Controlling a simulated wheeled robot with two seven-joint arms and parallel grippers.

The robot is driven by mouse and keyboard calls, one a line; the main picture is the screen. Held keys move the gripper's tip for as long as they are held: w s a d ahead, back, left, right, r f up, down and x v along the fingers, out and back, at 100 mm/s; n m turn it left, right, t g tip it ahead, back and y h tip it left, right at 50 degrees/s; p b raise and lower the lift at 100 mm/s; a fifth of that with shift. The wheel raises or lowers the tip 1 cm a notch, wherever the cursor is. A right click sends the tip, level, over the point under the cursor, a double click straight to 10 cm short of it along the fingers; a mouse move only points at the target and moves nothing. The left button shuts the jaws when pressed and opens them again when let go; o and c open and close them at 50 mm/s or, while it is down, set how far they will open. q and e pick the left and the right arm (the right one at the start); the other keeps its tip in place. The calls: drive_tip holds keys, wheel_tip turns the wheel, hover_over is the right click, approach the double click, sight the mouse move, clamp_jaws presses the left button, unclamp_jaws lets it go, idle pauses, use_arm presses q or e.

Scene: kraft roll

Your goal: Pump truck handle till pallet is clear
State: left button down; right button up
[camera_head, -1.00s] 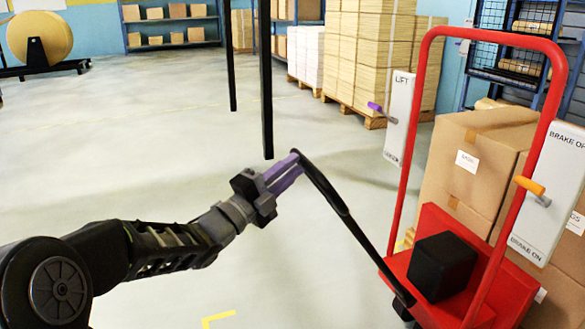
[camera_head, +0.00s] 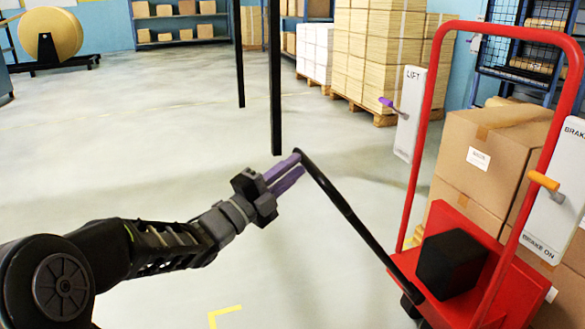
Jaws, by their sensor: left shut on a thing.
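The red pallet truck (camera_head: 428,130) stands at the right with a tall looped frame. Its black pump handle (camera_head: 350,214) slants from the truck's base up and left. My left gripper (camera_head: 292,167) has its purple fingers shut on the handle's upper end. A white LIFT plate (camera_head: 410,112) with a purple lever (camera_head: 390,104) is on the frame's left side. A BRAKE plate (camera_head: 555,195) with an orange lever (camera_head: 543,181) is on its right side. Cardboard boxes (camera_head: 487,165) are behind the truck; their pallet is hidden. My right gripper is not in view.
Stacked cartons on a pallet (camera_head: 370,112) stand at the back. A kraft roll on a stand (camera_head: 52,36) is at the far left. Two black posts (camera_head: 275,75) rise behind the handle. The floor (camera_head: 130,150) at left and middle is clear.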

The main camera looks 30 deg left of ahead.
use_arm(q)
drive_tip(key=shift+s+f+g+b, duration=0.15)
drive_tip(key=shift+f, duration=0.65)
drive_tip(key=shift+s+f+g+b, duration=0.1)
drive_tip(key=shift+f+g+b, duration=0.05)
drive_tip(key=shift+f, duration=0.6)
drive_tip(key=c, duration=1.3)
unclamp_jaws()
drive_tip(key=shift+w, duration=0.15)
drive_tip(key=shift+r, duration=0.25)
drive_tip(key=shift+a, duration=0.1)
drive_tip(key=p+v, duration=0.1)
drive_tip(key=v, duration=0.7)
drive_tip(key=shift+w, duration=0.1)
